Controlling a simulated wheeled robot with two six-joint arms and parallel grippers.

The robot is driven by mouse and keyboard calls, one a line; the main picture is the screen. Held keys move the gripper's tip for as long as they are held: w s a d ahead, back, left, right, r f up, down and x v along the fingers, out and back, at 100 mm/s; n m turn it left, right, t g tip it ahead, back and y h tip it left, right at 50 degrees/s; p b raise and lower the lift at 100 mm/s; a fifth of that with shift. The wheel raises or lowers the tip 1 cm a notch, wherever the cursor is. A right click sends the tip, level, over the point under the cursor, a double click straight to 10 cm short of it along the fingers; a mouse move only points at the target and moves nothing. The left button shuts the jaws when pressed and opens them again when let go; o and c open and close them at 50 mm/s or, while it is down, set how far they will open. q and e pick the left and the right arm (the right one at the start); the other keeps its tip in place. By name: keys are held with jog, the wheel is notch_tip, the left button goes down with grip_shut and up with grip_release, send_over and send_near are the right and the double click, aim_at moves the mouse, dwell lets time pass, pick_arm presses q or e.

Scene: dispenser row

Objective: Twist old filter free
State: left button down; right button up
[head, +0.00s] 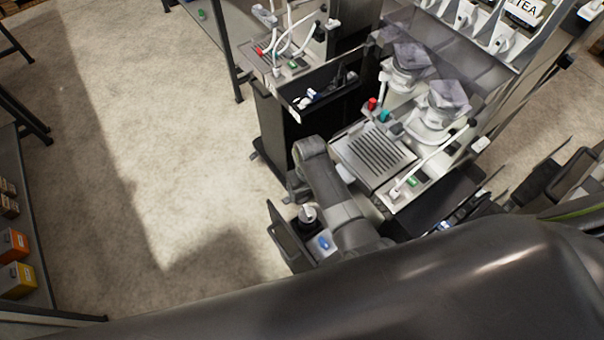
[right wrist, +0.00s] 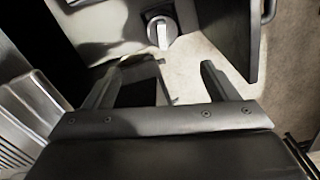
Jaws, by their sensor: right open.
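The filter (head: 307,213), with a pale ridged knob on top, stands upright in a dark open bay at the front of the machine. It also shows in the right wrist view (right wrist: 162,31), at the top. My right gripper (right wrist: 168,62) is open and empty, its two fingers pointing toward the filter with a gap between them and it. In the head view the right gripper (head: 296,190) is small and partly hidden by my arm, just above the filter. My left gripper is not in view.
An open dark door panel (head: 289,238) stands beside the bay; it also shows in the right wrist view (right wrist: 241,38). A blue part (head: 324,242) sits near the filter. The slatted drip tray (head: 372,152) is to the right. Floor at left is clear.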

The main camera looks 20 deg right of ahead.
jog(key=b, duration=0.2)
send_over(307, 215)
jog(key=w, duration=0.1)
jog(key=f, duration=0.4)
jog(key=shift+d+f, duration=0.2)
jog(key=shift+f, duration=0.1)
notch_tip(307, 215, down, 4)
jog(key=b, duration=0.3)
jog(key=shift+w+b, duration=0.15)
jog(key=shift+b, duration=0.15)
notch_tip(307, 215, down, 8)
jog(key=b, duration=0.9)
jog(key=shift+f+b, duration=0.25)
jog(key=shift+b, duration=0.05)
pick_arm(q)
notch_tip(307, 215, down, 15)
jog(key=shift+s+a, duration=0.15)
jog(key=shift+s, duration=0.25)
pick_arm(e)
jog(key=c, duration=1.1)
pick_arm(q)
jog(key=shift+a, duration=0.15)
pick_arm(e)
jog(key=shift+d, duration=0.1)
jog(key=shift+c, duration=0.5)
